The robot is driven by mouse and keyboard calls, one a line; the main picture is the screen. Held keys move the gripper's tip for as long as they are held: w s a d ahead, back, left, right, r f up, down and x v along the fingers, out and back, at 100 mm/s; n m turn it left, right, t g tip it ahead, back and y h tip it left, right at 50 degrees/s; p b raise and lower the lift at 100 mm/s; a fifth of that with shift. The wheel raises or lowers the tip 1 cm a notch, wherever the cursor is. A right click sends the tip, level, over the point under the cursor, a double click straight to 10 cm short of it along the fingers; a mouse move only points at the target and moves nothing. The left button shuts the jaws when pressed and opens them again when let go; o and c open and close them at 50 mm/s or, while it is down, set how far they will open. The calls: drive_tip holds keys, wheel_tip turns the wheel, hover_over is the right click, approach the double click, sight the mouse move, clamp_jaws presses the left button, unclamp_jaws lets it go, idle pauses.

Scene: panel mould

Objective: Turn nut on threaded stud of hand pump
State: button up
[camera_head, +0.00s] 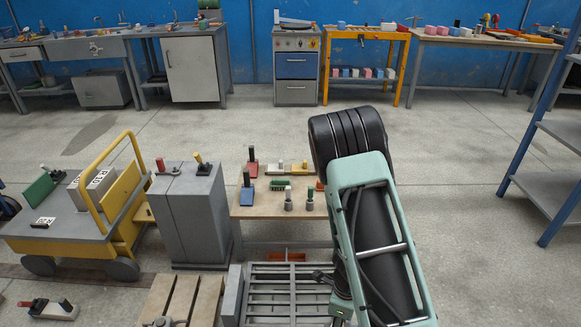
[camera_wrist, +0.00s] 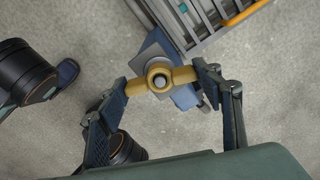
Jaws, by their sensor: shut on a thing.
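A yellow winged nut (camera_wrist: 183,75) sits around the round grey end of a threaded stud (camera_wrist: 160,81) in the wrist view. A grey plate (camera_wrist: 150,52) and a blue part (camera_wrist: 186,97) of the hand pump show beneath it. My gripper (camera_wrist: 158,80) has one finger at the outer end of each wing, and it is shut on the nut. I look down nearly along the stud, so its thread is hidden. In the head view my own arm covers this spot, and I cannot make out the nut there.
A slatted grey rack (camera_head: 290,290) stands beside the work spot and shows in the wrist view (camera_wrist: 208,22). A low table (camera_head: 262,205) with small clamps and parts, a grey cabinet (camera_head: 190,215) and a yellow cart (camera_head: 115,215) stand left of my arm. Open floor lies beyond.

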drive_tip(key=shift+r+m+p, duration=0.15)
drive_tip(key=shift+m+p, duration=0.4)
drive_tip(key=shift+m, duration=0.15)
drive_tip(key=shift+m+p, duration=0.35)
drive_tip(key=shift+m, duration=0.65)
drive_tip(key=shift+m+p, duration=0.55)
drive_tip(key=shift+m, duration=0.05)
drive_tip(key=shift+m+p, duration=0.3)
drive_tip(key=shift+m, duration=0.8)
